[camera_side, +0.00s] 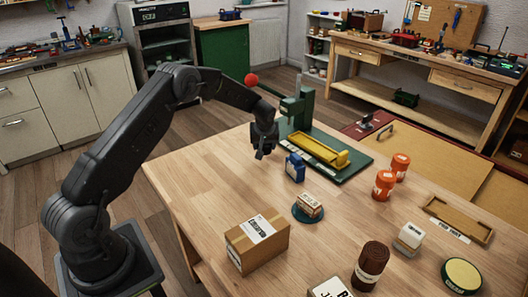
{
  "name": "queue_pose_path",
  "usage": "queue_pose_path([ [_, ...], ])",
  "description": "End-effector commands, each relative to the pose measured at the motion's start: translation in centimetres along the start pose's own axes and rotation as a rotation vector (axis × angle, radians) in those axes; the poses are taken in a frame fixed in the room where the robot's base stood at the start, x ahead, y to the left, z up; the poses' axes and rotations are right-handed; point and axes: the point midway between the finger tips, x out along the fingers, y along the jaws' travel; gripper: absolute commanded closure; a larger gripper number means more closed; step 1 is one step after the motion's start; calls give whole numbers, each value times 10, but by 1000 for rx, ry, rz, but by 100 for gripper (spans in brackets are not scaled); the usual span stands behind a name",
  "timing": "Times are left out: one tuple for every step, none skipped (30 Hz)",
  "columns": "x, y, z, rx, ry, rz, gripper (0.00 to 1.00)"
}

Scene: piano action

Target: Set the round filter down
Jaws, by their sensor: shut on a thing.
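My gripper (260,152) hangs from my dark arm over the left back part of the wooden table, left of a green press. It is shut on the round filter, which is too small and dark here to tell apart from the fingers. The gripper's fingertips point down, and I cannot tell how high they are above the table. A small blue item (294,168) stands to the right of the fingertips and looks apart from them.
The green press (355,170) with a yellow tray (318,149) stands behind right. A small box (310,204) sits on a dark green disc (294,210). A cardboard box (257,245) is in front. Orange jars (384,185) stand right. The table's left part is clear.

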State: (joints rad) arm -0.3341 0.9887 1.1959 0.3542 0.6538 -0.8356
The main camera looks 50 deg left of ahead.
Motion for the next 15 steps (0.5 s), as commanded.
queue_pose_path([
  [7, -1, 4, 2, -3, -2, 67],
  [12, -1, 6, 2, -4, -3, 67],
  [17, -1, 8, 2, -3, -2, 67],
  [22, -1, 10, 1, -3, -2, 67],
  [25, -1, 11, 1, -3, -1, 67],
  [28, -1, 12, 0, -2, -1, 67],
  [30, 0, 13, 0, -2, 0, 67],
  [30, 0, 13, 0, -1, 0, 67],
  [30, 0, 12, 0, 0, 0, 67],
  [30, 0, 12, 0, 0, 1, 67],
  [29, 0, 12, 0, 0, 1, 67],
  [29, 0, 12, 0, 0, 0, 67],
  [29, 0, 12, 0, 0, 0, 67],
  [30, -1, 12, 0, -1, 0, 67],
  [30, -1, 13, 0, -1, 0, 67],
])
